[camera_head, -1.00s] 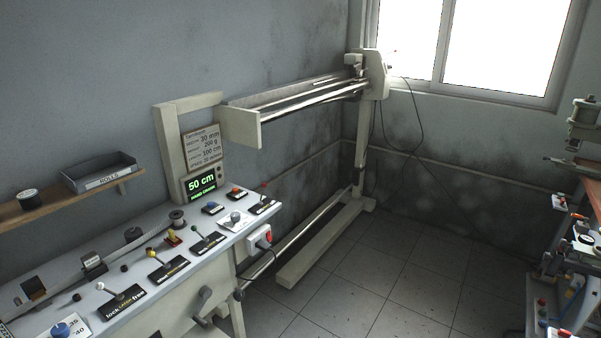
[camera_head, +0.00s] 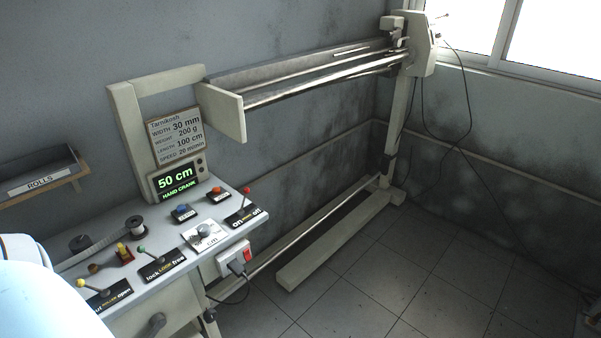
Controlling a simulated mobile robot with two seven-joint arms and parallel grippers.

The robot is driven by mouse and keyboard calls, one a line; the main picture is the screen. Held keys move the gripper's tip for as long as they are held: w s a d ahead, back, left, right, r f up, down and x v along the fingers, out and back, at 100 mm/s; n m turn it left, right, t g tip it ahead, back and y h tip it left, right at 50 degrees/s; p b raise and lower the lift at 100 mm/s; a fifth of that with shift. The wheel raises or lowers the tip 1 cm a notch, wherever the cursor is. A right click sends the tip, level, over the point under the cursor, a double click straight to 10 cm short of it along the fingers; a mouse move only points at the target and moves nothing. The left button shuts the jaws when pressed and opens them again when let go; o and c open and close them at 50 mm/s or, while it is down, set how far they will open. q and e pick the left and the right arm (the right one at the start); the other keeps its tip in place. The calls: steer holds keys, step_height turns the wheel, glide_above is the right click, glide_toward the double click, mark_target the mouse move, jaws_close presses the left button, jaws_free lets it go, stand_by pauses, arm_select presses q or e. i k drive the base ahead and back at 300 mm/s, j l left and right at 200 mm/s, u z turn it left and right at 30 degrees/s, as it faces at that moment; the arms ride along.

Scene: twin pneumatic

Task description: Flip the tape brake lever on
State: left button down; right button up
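Several levers stand on the pale control panel (camera_head: 150,283). A red-knobbed lever (camera_head: 246,194) is at the panel's far right end, on a black label plate (camera_head: 246,216). The plate shows "on" at its left, and its small middle word is too small to read. The lever leans a little to the right in the picture. A green-knobbed lever (camera_head: 143,252) has a "lock … free" plate, and a yellow-knobbed lever (camera_head: 84,284) is nearer. Neither gripper is in view. A pale rounded part, likely my arm, covers the lower left corner.
A green display (camera_head: 178,177) reads "50 cm" and "HAND CRANK". Blue (camera_head: 182,211) and red (camera_head: 218,192) buttons and a grey knob (camera_head: 205,231) are near the red-knobbed lever. A socket with a red switch (camera_head: 234,258) is on the panel's side. The tiled floor at right is clear.

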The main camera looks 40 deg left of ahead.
mark_target(246, 190)
steer(key=i, duration=1.65)
steer(key=i+u, duration=0.3)
steer(key=i, duration=0.15)
steer(key=i+l+u, duration=0.1)
steer(key=i+u, duration=0.25)
steer(key=i+l+u, duration=0.3)
steer(key=i, duration=0.2)
steer(key=i+l+u, duration=0.1)
steer(key=i+u, duration=0.15)
steer(key=u, duration=0.2)
steer(key=i+l+u, duration=0.2)
steer(key=u, duration=0.25)
steer(key=i+l+u, duration=0.3)
steer(key=u, duration=0.15)
steer(key=i+l+u, duration=0.15)
steer(key=l+u, duration=0.3)
steer(key=i+l+u, duration=0.1)
steer(key=l+u, duration=0.2)
steer(key=u, duration=0.15)
steer(key=l+u, duration=0.45)
steer(key=l, duration=0.3)
steer(key=i, duration=0.05)
